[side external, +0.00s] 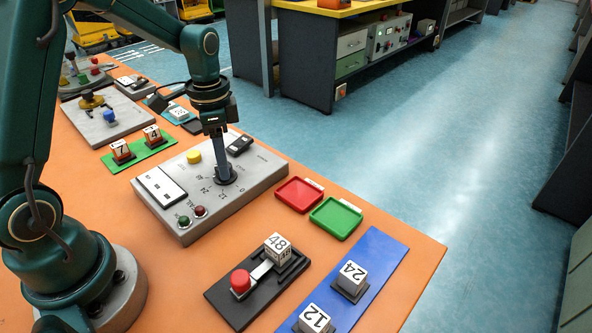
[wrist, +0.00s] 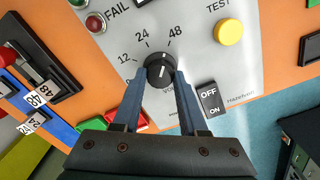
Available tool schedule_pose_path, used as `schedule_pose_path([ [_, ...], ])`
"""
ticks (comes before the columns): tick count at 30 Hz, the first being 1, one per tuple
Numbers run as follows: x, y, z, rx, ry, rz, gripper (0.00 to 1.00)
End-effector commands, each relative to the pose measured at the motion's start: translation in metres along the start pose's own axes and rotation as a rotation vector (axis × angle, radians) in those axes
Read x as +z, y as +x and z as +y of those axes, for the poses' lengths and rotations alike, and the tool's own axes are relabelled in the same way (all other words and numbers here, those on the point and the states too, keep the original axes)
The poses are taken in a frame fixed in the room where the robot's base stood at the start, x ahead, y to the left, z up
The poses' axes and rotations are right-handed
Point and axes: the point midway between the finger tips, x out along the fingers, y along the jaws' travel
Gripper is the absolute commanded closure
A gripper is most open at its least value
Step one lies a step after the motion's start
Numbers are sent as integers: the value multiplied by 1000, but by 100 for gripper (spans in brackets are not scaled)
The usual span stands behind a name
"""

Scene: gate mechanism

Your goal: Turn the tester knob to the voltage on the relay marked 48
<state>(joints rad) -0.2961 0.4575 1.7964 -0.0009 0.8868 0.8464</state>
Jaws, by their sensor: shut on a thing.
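The grey tester (side external: 255,182) lies on the orange table. Its black knob (wrist: 160,69) is ringed by the marks 12, 24 and 48 in the wrist view. My gripper (side external: 224,178) points down at the tester, and its two blue-grey fingers (wrist: 160,76) are shut on the knob from both sides. A short white line shows on the knob's face; I cannot tell surely which mark it points to. The relay marked 48 (side external: 277,247) sits in a black fixture (side external: 235,301) with a red button. The fingers hide part of the dial.
The tester has a yellow TEST button (wrist: 229,32), an OFF/ON switch (wrist: 210,98) and a red FAIL lamp (wrist: 95,23). Red (side external: 300,195) and green (side external: 336,218) trays lie beside it. Relays 24 (side external: 352,276) and 12 (side external: 314,319) stand on a blue strip.

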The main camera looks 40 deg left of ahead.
Motion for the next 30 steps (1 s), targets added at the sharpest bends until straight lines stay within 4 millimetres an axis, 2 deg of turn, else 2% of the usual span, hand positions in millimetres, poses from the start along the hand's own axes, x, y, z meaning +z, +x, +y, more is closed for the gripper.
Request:
schedule_pose_path([
  [8,1,0,1,5,82,-5,100],
  [22,2,0,1,4,97,-6,100],
  [23,2,0,1,4,97,-6,54],
  [24,2,0,1,4,97,-6,39],
  [25,1,0,1,4,97,-5,28],
  [30,1,0,0,2,95,-3,28],
])
